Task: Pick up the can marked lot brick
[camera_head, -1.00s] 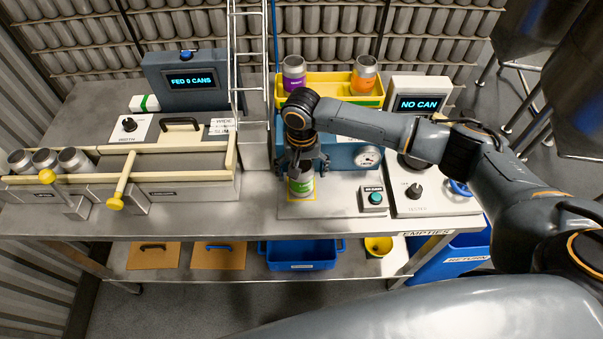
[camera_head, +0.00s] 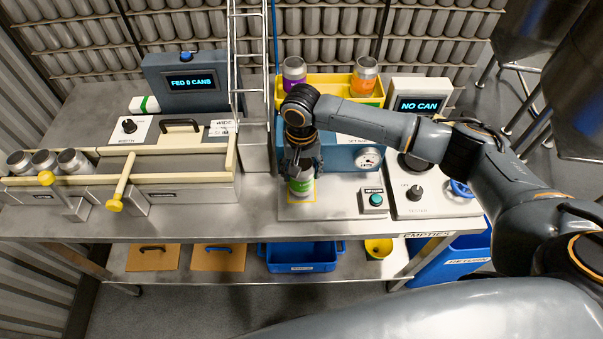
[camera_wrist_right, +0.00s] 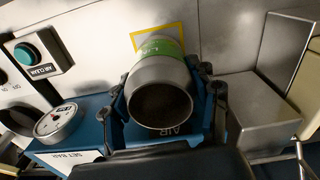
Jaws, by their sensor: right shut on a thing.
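A silver can with a green label (camera_head: 302,187) is upright at the yellow-outlined square on the pale plate in front of the blue unit. My right gripper (camera_head: 302,170) comes down from above and is shut on it. In the right wrist view the can (camera_wrist_right: 160,85) sits between the two fingers, its open end toward the camera; its lettering is too small to read surely. A purple-banded can (camera_head: 294,77) and an orange-banded can (camera_head: 364,76) stand in the yellow tray (camera_head: 322,104) behind; I cannot read their marks. My left gripper is not in view.
The blue unit with a gauge (camera_head: 368,158) is right behind the held can. A green-button box (camera_head: 374,200) and a tester (camera_head: 432,200) reading NO CAN stand to the right. Several plain cans (camera_head: 73,161) lie in a feeder at left. A blue bin (camera_head: 300,256) is below.

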